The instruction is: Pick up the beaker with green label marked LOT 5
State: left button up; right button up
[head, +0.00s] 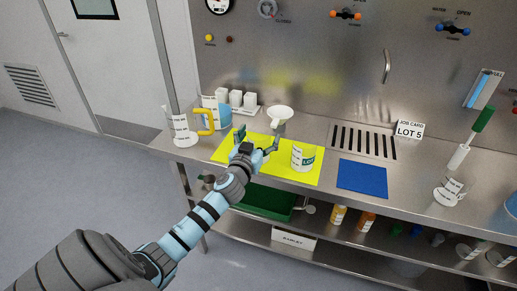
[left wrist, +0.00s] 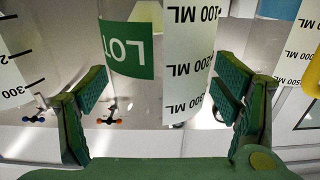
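The label's number is too small to read. My left gripper (head: 259,136) is over the mat, left of this beaker, fingers apart and pointing away from me. In the left wrist view the fingers are open (left wrist: 155,105). A green label reading LOT upside down (left wrist: 127,50) and a white ML scale strip show between them, with no finger seen pressing on glass. Its lot number is hidden. My right gripper is not in view.
A white cup-like piece (head: 281,113) is just beyond the gripper. A yellow-handled jug (head: 207,120) and a clear beaker (head: 182,130) stand left. A blue mat (head: 362,178) lies bare at right. A job card reading LOT 5 (head: 409,130) stands behind.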

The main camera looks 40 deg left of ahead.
pick_arm(q)
jog(key=c, duration=1.3)
jog(key=shift+r, duration=0.1)
